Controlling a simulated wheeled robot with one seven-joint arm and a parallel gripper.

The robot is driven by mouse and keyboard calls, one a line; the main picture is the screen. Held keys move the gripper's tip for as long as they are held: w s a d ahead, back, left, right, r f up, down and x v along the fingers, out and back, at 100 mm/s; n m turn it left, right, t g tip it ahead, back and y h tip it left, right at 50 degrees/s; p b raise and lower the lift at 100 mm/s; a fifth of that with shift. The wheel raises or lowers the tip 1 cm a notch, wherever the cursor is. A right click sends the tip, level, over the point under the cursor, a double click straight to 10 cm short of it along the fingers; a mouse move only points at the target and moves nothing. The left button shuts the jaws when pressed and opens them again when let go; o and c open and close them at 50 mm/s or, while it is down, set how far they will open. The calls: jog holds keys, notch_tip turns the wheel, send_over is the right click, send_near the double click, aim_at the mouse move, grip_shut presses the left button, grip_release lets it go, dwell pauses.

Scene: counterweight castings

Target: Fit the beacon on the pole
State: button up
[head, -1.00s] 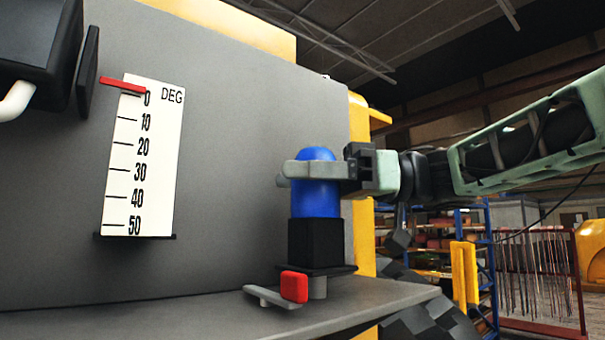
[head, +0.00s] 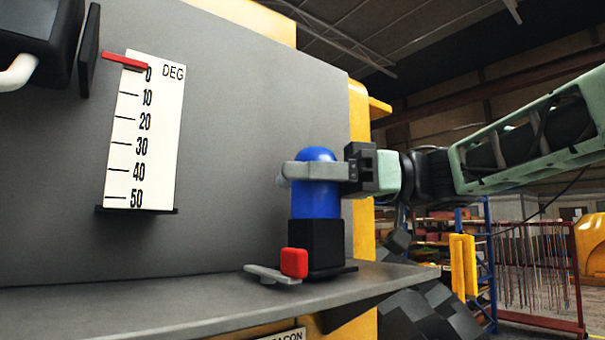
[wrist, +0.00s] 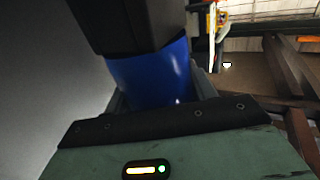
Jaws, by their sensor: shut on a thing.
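The beacon has a blue dome (head: 316,200) on a black square base (head: 315,245) with a flat plate beneath. It stands upright low over the grey ledge. My gripper (head: 285,175) is shut around the dome from the right. The wrist view also shows the blue dome (wrist: 150,75) between the fingers, with the black base (wrist: 125,20) beyond it. The pole is hidden under the beacon, so I cannot tell how far the base sits over it. A grey lever with a red knob (head: 294,262) lies just left of the base plate.
The grey ledge (head: 150,300) runs along the grey wall panel (head: 240,130), close behind the beacon. A degree scale (head: 145,140) with a red pointer (head: 125,61) is on the panel at left. A black housing (head: 35,40) juts out at upper left. The ledge left of the lever is clear.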

jog(key=shift+f, duration=0.2)
jog(key=o, duration=1.3)
jog(key=shift+c, duration=0.2)
jog(key=shift+f, duration=0.1)
jog(key=w+d+b, duration=0.2)
jog(key=d+b, duration=0.3)
jog(key=d, duration=1.2)
jog(key=shift+d, duration=0.15)
